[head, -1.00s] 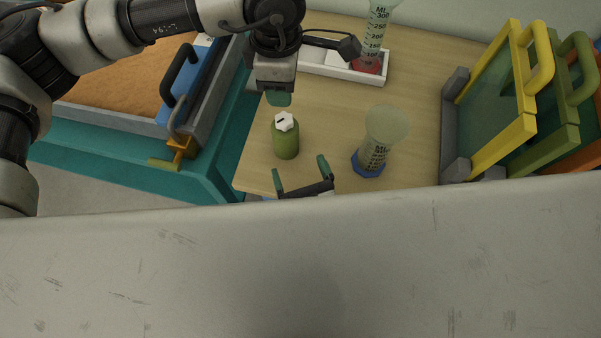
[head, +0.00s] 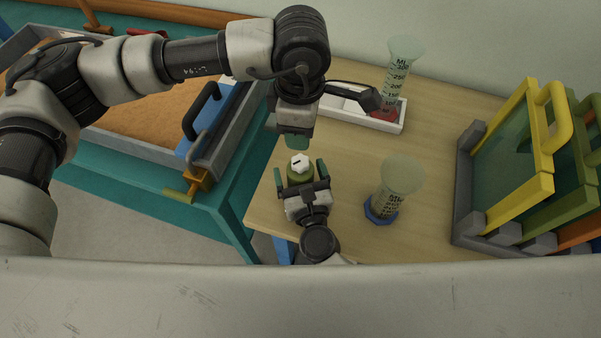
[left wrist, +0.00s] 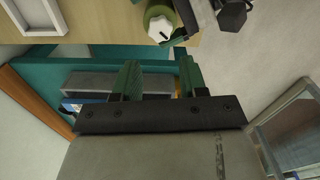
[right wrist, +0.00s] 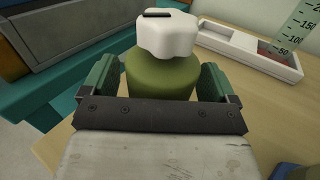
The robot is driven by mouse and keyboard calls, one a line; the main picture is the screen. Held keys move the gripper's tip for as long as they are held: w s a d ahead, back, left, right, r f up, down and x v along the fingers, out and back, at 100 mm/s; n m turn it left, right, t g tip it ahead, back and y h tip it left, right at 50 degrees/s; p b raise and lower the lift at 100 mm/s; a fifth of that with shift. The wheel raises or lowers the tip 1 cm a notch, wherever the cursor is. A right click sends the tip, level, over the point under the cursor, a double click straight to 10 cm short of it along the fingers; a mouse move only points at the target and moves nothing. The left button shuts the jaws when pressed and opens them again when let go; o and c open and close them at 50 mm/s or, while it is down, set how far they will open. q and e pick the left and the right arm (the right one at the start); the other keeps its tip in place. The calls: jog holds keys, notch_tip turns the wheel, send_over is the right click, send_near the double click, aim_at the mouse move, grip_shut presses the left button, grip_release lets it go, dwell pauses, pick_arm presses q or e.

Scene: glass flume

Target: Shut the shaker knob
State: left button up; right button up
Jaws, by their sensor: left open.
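The green shaker (head: 300,178) stands on the wooden table, with its white knob (head: 299,162) on top and a dark slot mark on the knob. The knob and green body show close up in the right wrist view (right wrist: 168,36). My right gripper (head: 303,176) has a finger on each side of the green body, below the knob. The fingers look close to its sides; whether they press on it I cannot tell. My left gripper (head: 294,141) is open and empty, just behind the knob in the head view. The knob also shows at the top of the left wrist view (left wrist: 159,28).
A measuring cylinder with a blue base (head: 381,209) stands right of the shaker. A white tray (head: 345,113) and a second cylinder (head: 398,75) with red at its base are behind. A rack with coloured frames (head: 535,160) stands at right. A teal flume bench (head: 225,200) is at left.

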aim_at(300, 161)
jog(key=c, duration=0.9)
pick_arm(q)
jog(key=shift+o, duration=0.9)
pick_arm(e)
jog(key=shift+c, duration=0.5)
pick_arm(q)
jog(key=shift+o, duration=1)
jog(key=shift+r, duration=0.1)
notch_tip(300, 161, down, 10)
jog(key=m, duration=0.6)
jog(key=shift+m, duration=0.4)
jog(key=shift+r, duration=0.1)
jog(key=c, duration=1)
